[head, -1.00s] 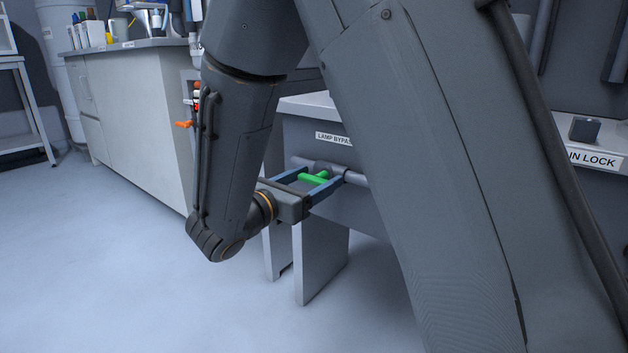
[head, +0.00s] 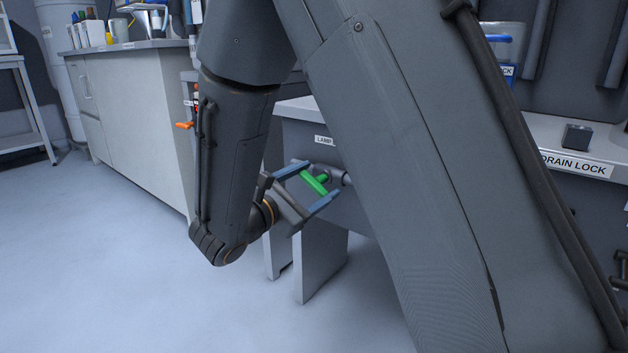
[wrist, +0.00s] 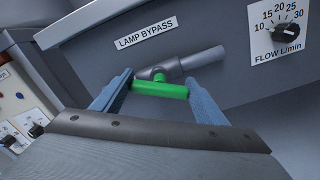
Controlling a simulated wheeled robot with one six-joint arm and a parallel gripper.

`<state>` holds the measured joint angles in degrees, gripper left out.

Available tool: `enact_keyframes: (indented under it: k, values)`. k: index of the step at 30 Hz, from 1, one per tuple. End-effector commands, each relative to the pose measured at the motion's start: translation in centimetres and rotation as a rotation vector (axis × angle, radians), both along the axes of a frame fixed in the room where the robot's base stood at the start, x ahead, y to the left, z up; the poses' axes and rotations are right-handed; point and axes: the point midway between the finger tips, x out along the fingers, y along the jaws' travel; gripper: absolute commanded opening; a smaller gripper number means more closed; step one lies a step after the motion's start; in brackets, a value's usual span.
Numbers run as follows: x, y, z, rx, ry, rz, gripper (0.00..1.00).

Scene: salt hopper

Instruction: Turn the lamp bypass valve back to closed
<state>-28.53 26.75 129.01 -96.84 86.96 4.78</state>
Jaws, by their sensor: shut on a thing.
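The lamp bypass valve has a green bar handle (head: 313,181) on a short grey pipe at the front of a grey cabinet. My gripper (head: 322,180) is shut on this handle, with its blue fingers at the two ends of the bar. In the wrist view the handle (wrist: 160,90) lies between the fingers, at a slant to the grey pipe (wrist: 205,60) rather than in line with it. The LAMP BYPASS label (wrist: 145,34) is above the valve. My arm hides part of the cabinet in the head view.
A flow dial (wrist: 286,30) is right of the valve in the wrist view. A DRAIN LOCK label (head: 575,164) and a dark block (head: 577,135) are at the right. An orange handle (head: 184,125) is by the left counter (head: 135,110). The floor at left is clear.

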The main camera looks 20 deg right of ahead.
Motion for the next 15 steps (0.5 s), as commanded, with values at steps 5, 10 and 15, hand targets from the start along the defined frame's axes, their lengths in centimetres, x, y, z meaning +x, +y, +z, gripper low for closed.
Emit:
enact_keyframes:
  k: [5, 10, 15]
  values:
    - [-0.08, -0.01, -0.11, 0.098, -0.132, 0.001, 0.44]
    - [-0.10, -0.03, -0.19, 0.193, -0.263, 0.001, 0.44]
    - [-0.12, -0.01, -0.29, 0.289, -0.393, 0.000, 0.44]
